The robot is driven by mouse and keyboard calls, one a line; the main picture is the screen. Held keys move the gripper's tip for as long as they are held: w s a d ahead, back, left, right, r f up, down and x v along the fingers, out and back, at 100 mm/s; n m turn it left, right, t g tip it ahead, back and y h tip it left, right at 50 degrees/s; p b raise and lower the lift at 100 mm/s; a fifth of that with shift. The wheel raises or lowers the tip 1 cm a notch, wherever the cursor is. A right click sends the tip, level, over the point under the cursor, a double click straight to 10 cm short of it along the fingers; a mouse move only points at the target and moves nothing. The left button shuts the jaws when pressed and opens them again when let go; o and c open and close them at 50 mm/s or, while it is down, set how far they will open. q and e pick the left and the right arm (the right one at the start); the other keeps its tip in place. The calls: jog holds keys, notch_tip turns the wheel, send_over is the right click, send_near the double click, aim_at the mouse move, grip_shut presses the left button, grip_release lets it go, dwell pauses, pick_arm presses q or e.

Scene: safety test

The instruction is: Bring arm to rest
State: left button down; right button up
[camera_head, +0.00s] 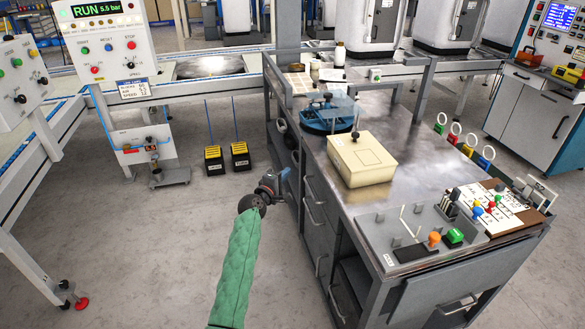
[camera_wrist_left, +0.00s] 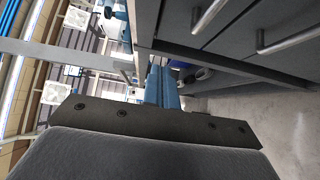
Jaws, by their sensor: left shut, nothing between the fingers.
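My left arm, in a green sleeve (camera_head: 238,265), comes up from the bottom of the head view. Its left gripper (camera_head: 285,174) is beside the left side of the workbench (camera_head: 323,205), lower than the bench top. In the left wrist view the blue fingers (camera_wrist_left: 161,87) are together, with nothing between them. Grey drawers with metal handles (camera_wrist_left: 208,15) are close by in that view. I cannot tell whether the gripper touches the bench. My right gripper is not in view.
On the bench are a cream box (camera_head: 361,160), a blue round tray (camera_head: 325,119) and a grey panel with coloured buttons (camera_head: 420,240). Two black-and-yellow pedals (camera_head: 240,158) stand on the floor. Bare floor (camera_head: 160,240) lies left of my arm.

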pick_arm(q)
jog(key=v, duration=0.4)
jog(key=shift+a, duration=0.1)
jog(key=shift+w, duration=0.1)
